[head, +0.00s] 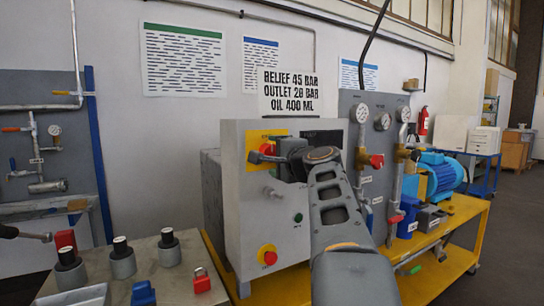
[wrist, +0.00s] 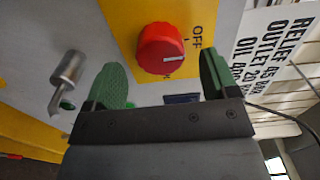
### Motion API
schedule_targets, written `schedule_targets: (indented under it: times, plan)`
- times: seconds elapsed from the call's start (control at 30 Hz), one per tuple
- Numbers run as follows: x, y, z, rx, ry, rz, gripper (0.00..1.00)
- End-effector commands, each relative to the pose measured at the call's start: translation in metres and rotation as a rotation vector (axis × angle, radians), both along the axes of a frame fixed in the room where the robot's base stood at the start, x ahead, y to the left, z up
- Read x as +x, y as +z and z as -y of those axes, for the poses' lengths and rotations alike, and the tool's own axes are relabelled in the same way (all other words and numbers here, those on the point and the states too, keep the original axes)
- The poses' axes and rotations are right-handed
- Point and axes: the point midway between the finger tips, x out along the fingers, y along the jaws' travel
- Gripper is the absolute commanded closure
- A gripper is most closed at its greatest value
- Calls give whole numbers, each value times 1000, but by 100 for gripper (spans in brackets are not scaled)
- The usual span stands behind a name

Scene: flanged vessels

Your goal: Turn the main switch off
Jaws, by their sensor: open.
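The main switch is a red round knob (wrist: 162,48) on a yellow plate (wrist: 125,14) marked OFF. In the wrist view a white line on the knob points right, and the OFF lettering is to its upper right. In the head view the knob (head: 266,148) is partly hidden by my gripper, on the grey cabinet's front (head: 285,215). My gripper (wrist: 160,62) is open, with one green-padded finger on each side of the knob in the picture. Gaps show between knob and pads; nothing is held. In the head view my gripper (head: 263,158) is before the yellow plate.
A metal peg (wrist: 68,68) sticks out beside the plate. A red mushroom button (head: 269,257) is lower on the cabinet. A red padlock (head: 201,281) and several grey cylinders with black knobs stand on the bench at the lower left. Gauges and a blue motor (head: 440,172) are to the right.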

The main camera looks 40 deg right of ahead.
Motion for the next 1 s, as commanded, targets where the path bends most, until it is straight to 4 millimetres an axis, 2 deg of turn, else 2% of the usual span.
schedule_targets:
  times: [0.03,0.2,0.5,0.7,1.0]
  plan:
    - [-12,0,0,-2,-5,2,20]
    - [-48,0,-5,-2,-6,2,20]
    - [-93,0,-11,-2,-5,0,20]
    - [-105,-1,-14,-2,-1,-1,20]
    - [-107,0,-14,-1,-1,-1,20]
